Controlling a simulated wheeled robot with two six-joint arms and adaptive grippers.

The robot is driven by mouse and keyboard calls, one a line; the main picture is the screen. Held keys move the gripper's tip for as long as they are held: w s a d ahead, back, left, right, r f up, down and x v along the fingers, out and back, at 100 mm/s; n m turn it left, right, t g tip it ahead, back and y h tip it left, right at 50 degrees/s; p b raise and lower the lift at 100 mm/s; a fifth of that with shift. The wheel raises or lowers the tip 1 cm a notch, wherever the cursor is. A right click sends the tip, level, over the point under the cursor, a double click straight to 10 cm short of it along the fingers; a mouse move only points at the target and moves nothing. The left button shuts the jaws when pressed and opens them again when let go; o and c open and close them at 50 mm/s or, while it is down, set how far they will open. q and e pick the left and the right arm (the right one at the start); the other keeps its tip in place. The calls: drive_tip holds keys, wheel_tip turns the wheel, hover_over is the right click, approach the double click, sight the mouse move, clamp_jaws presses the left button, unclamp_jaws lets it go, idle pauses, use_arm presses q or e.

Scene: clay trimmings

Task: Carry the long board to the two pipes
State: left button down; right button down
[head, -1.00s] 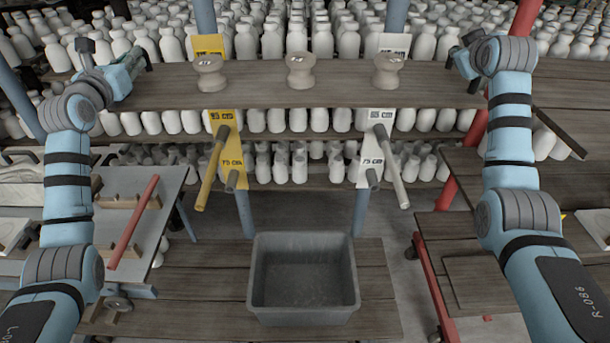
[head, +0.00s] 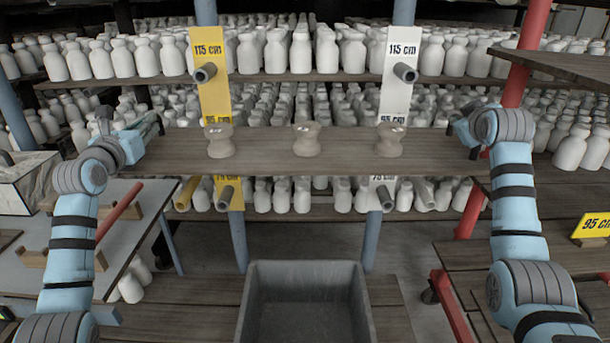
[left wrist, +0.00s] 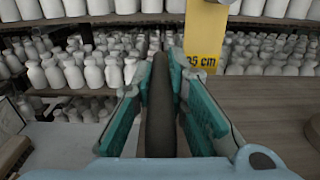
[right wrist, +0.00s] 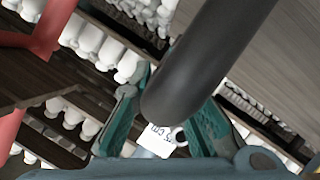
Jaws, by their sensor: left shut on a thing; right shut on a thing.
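The long board (head: 345,152) spans between my arms in the head view, roughly level, with three clay pieces (head: 219,141) (head: 307,139) (head: 391,137) standing on it. My left gripper (head: 150,127) is shut on a dark bar (left wrist: 160,115) at the board's left end. My right gripper (head: 467,130) is at the right end, its fingers around a dark round bar (right wrist: 205,60). Two longer pipes, one yellow (head: 187,193) and one light grey (head: 424,195), show their near ends below the board. The board hides the rest of them and much of the 95 cm labels.
Pipe stubs jut from the 115 cm labels (head: 209,50) (head: 403,50) above the board and the 75 cm labels (head: 237,192) below. Shelves of white bottles (head: 300,50) stand behind. A grey bin (head: 303,275) is below, a red post (head: 520,85) to the right.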

sight(149, 148)
use_arm(q)
drive_tip(key=shift+r, duration=0.1)
use_arm(e)
drive_tip(key=shift+r, duration=0.1)
